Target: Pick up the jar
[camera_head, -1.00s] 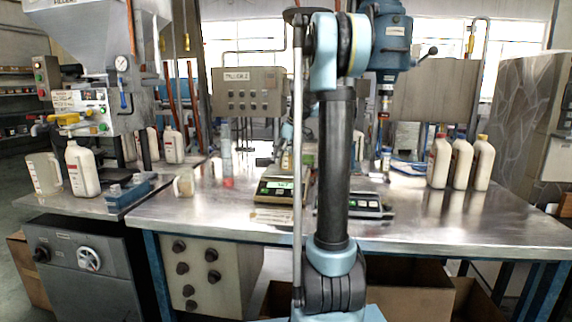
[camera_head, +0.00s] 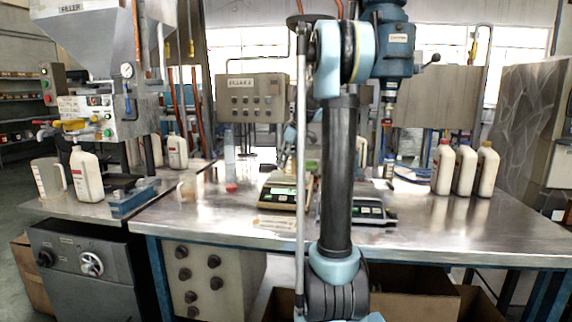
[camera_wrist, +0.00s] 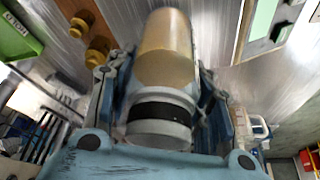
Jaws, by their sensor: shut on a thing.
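In the wrist view, a jar (camera_wrist: 165,50) with a smooth amber-beige body and a pale grey end with a black band lies between the fingers of my gripper (camera_wrist: 158,82). The fingers are shut on it from both sides. The jar points away from the palm toward the top of the picture. In the head view my own arm hides most of the gripper and the held jar, so I cannot tell its exact height over the bench there.
A metal workbench (camera_head: 440,228) carries two scales (camera_head: 283,200) near my arm. White bottles (camera_head: 442,168) stand at the right. At the left are a filler machine (camera_head: 85,105), a white jug (camera_head: 87,175), a clear pitcher (camera_head: 48,178) and a small beige cup (camera_head: 187,186).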

